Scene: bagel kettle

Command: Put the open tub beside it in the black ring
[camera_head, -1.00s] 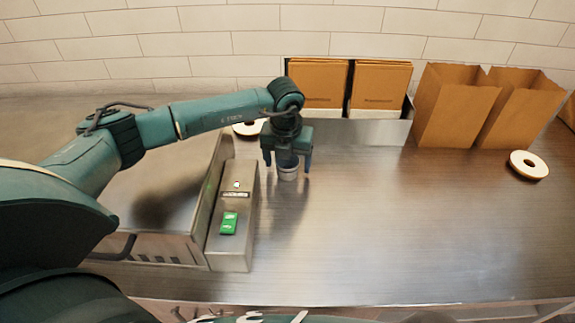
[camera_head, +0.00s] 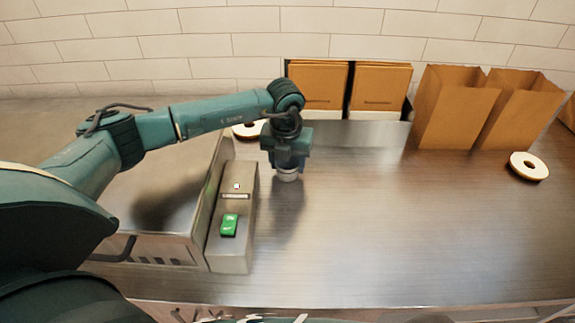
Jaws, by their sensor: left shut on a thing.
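The small tub (camera_head: 288,176), pale grey-white, stands on the steel counter near the middle, right of the metal machine. My left gripper (camera_head: 289,167) points straight down over it and is shut on it. The fingers hide the tub's upper part, so I cannot see its opening or contents. I cannot make out a separate black ring on the counter. My right gripper is not in view.
The counter's middle right is clear.

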